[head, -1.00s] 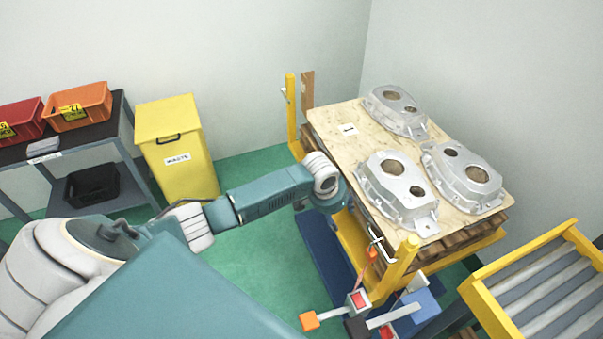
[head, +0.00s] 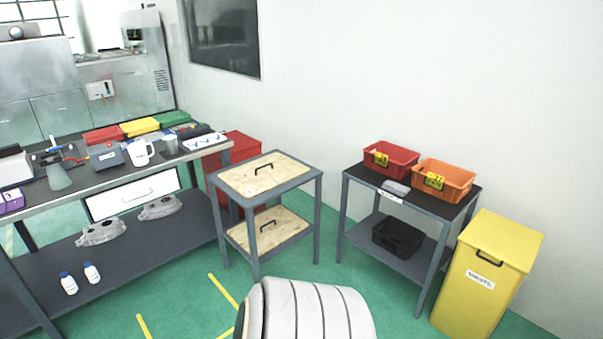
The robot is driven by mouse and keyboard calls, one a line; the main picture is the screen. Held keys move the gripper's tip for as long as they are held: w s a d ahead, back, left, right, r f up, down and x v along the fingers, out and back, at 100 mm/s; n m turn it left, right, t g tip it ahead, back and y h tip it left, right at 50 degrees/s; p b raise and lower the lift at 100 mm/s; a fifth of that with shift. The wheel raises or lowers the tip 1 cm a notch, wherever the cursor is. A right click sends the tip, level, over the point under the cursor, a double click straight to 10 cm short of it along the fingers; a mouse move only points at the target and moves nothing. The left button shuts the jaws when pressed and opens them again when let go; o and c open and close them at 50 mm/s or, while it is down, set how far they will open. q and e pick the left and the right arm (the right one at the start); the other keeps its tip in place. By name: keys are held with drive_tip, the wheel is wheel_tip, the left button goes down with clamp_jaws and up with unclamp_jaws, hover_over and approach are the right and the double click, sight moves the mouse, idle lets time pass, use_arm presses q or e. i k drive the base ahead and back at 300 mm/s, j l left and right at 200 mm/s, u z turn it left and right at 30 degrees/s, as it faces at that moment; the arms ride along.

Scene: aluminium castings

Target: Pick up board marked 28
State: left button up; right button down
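Two light wooden boards with dark handles are in the head view. The upper board (head: 285,176) lies on the top of a small grey two-level stand (head: 292,187). The lower board (head: 285,229) lies on that stand's bottom shelf, partly hidden by the frame. I cannot read any number on either board. Neither of my grippers is in view. Only a pale ribbed part of my own arm shows at the bottom centre.
A long workbench (head: 150,240) with bins, a jug and tools stands at left. A red bin (head: 236,150) is behind the stand. A dark table (head: 440,207) with red (head: 391,160) and orange (head: 444,179) crates and a yellow waste bin (head: 490,260) are at right.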

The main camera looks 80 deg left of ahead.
sight(251, 180)
drive_tip(key=k+u, duration=0.15)
drive_tip(key=u, duration=0.3)
drive_tip(key=k+j+u, duration=0.15)
drive_tip(key=u, duration=0.35)
drive_tip(key=k+j+u, duration=0.15)
drive_tip(key=u, duration=0.3)
drive_tip(key=j+u, duration=0.3)
drive_tip(key=u, duration=0.15)
drive_tip(key=k+j+u, duration=0.15)
drive_tip(key=j, duration=0.45)
drive_tip(key=k+j+u, duration=0.1)
drive_tip(key=j, duration=0.5)
drive_tip(key=k+j+u, duration=0.15)
drive_tip(key=j, duration=0.45)
